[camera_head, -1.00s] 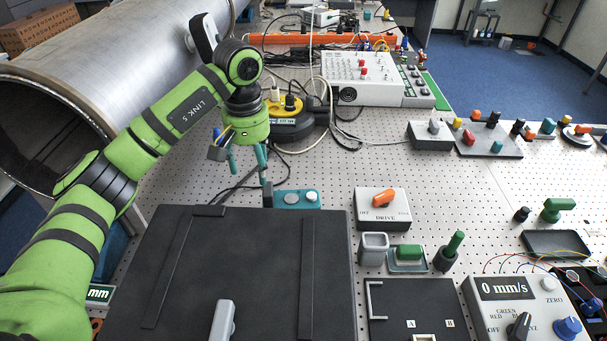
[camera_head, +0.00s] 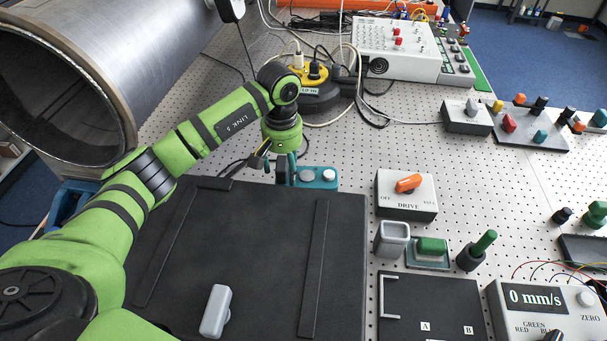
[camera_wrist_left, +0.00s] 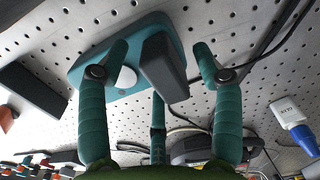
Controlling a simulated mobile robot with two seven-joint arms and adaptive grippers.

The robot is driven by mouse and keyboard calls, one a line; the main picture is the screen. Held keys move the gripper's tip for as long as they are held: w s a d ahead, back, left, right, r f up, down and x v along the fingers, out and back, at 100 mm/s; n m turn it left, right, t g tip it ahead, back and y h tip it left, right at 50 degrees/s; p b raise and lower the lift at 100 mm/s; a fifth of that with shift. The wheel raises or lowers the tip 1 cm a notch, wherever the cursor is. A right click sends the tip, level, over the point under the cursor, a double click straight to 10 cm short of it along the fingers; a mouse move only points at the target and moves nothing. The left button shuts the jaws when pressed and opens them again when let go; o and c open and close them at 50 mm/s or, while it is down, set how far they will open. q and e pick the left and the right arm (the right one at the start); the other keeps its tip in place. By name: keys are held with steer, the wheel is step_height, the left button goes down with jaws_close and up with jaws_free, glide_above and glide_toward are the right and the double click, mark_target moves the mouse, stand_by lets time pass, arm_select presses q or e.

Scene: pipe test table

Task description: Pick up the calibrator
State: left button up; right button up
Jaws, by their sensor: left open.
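No label marks the calibrator; the dark grey block on the small teal plate is the likely one. The teal plate (camera_head: 318,186) lies behind the black case and bears pale round discs. In the left wrist view the dark block (camera_wrist_left: 163,72) stands on the teal plate (camera_wrist_left: 88,77), beside a white disc (camera_wrist_left: 127,78). My left gripper (camera_head: 287,181) is open, low at the plate's left end. In the wrist view its teal fingers (camera_wrist_left: 160,52) are spread on both sides of the block. Contact cannot be told. My right gripper is not in view.
A black case (camera_head: 260,255) with a grey handle (camera_head: 216,311) fills the front. A DRIVE switch box (camera_head: 405,205) stands right of the plate. A yellow-and-black cable reel (camera_head: 316,96) is behind. A large metal pipe (camera_head: 140,50) is at left.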

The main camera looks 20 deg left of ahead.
arm_select(q)
steer(key=shift+w+f, duration=0.1)
steer(key=shift+f, duration=0.05)
steer(key=shift+c, duration=0.8)
jaws_close()
